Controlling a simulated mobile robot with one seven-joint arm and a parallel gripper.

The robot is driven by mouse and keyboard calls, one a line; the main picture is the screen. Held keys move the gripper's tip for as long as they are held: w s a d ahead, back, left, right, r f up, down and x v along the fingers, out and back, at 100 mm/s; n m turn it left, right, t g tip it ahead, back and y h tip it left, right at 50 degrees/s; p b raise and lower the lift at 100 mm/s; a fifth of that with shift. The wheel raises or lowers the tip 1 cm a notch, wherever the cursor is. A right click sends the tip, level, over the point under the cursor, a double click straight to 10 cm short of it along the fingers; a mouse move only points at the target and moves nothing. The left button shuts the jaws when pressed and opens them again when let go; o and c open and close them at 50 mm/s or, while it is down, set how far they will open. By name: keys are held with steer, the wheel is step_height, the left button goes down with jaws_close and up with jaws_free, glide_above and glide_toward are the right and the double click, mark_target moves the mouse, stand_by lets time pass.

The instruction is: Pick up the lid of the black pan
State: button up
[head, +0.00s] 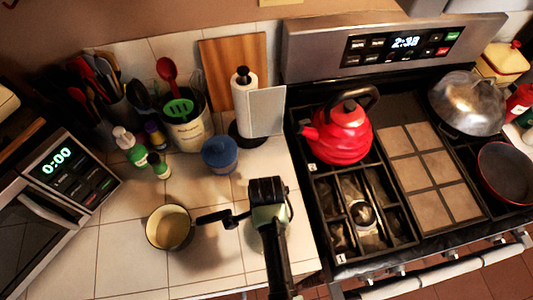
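A shiny silver domed lid (468,100) sits at the back right of the stove, over a dark pan rim (448,131). My gripper (268,190) is far to the left of it, over the tiled counter just left of the stove. Below my gripper is a round pale green vessel (256,238), mostly hidden by my arm. I cannot tell whether this vessel has a lid. My gripper is seen from above and behind, so its fingertips are hidden.
A red kettle (340,132) stands on the back left of the stove. An open dark pan (507,170) is at the right. A cream pot (169,228), blue jar (219,155), paper towel roll (245,100) and bottles (130,147) stand on the counter. The front counter is clear.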

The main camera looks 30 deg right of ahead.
jaws_close()
stand_by(0.9)
